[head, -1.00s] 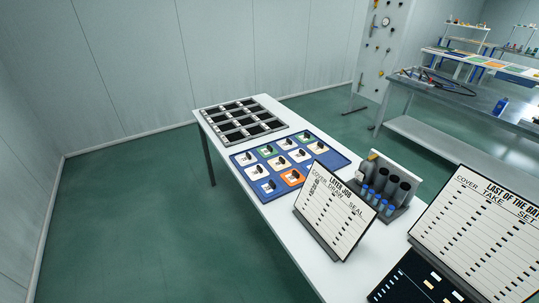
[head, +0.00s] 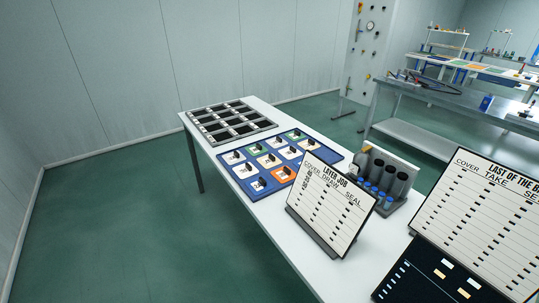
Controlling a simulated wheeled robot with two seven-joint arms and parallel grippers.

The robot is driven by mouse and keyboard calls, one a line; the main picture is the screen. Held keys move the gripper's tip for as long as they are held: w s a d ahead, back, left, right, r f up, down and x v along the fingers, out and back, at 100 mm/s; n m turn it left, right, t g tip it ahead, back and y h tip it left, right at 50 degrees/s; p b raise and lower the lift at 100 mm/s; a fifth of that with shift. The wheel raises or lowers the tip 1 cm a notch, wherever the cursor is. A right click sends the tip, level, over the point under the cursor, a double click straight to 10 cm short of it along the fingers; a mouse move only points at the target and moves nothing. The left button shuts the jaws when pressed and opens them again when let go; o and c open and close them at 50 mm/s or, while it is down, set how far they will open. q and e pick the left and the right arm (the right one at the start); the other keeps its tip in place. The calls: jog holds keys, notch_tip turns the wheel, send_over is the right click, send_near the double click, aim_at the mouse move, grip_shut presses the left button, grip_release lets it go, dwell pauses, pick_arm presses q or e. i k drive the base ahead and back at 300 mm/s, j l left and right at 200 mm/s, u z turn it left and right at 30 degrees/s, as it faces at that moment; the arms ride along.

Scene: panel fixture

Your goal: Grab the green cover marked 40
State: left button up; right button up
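A blue tray (head: 328,158) on the white table holds several small covers, mostly white, each with a dark upright part. One green cover (head: 253,149) shows in the tray's upper left part, and another green cover (head: 296,134) shows near its far right edge. An orange cover (head: 284,174) sits near the front. The markings on the covers are too small to read, so I cannot tell which is marked 40. Neither of my grippers is in view.
A grey frame with dark openings (head: 228,121) lies behind the tray on the white table (head: 262,222). A "Layer Job" board (head: 332,201) stands in front of the tray, beside a rack of dark cylinders (head: 385,178). A larger board (head: 480,215) and dark panel (head: 432,275) are at right.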

aim_at(258, 149)
jog(key=i+j+z, duration=0.1)
jog(key=j+z, duration=0.35)
jog(key=i+j+z, duration=0.1)
jog(key=j+z, duration=0.15)
jog(key=z, duration=0.2)
jog(key=j+z, duration=0.4)
